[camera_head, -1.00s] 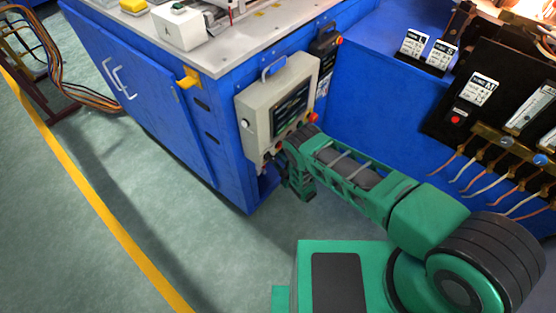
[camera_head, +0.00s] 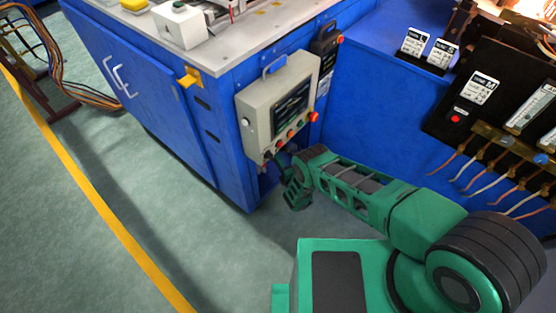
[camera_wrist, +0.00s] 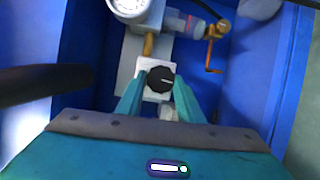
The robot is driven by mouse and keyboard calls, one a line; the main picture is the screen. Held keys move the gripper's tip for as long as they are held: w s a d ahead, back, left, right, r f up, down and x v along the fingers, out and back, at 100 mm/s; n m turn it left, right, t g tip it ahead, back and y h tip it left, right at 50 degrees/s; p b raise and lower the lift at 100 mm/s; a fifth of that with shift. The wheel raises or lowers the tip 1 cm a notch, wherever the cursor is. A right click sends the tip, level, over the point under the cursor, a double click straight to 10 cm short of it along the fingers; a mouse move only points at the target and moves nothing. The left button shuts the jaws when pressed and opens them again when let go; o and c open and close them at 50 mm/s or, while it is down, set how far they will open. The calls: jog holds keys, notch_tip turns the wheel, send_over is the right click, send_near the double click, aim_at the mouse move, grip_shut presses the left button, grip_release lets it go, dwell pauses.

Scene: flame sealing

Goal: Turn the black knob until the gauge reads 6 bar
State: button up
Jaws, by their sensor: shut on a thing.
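In the wrist view, the black knob (camera_wrist: 160,80) sits on a pale square plate, with a light mark on its face. My gripper (camera_wrist: 159,92) has one green finger on each side of the knob and is shut on it. The white round gauge (camera_wrist: 128,7) is at the top left of the wrist view, cut by the frame edge; its reading cannot be made out. In the head view, my gripper (camera_head: 276,160) is low beside the blue cabinet, under the control box; the knob and gauge are hidden there.
A beige control box (camera_head: 268,108) with a screen and coloured buttons hangs on the blue cabinet (camera_head: 150,105) just above my gripper. In the wrist view, a brass fitting and an orange-brown lever (camera_wrist: 210,55) are beyond the knob. Blue walls flank both sides. Green floor is open at left.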

jog(key=shift+s+f, duration=0.3)
jog(key=o, duration=1.1)
jog(key=shift+w+r, duration=0.1)
jog(key=shift+w, duration=0.05)
jog(key=v, duration=1)
jog(key=shift+s+d, duration=0.2)
jog(key=shift+s, duration=0.15)
jog(key=shift+c, duration=0.2)
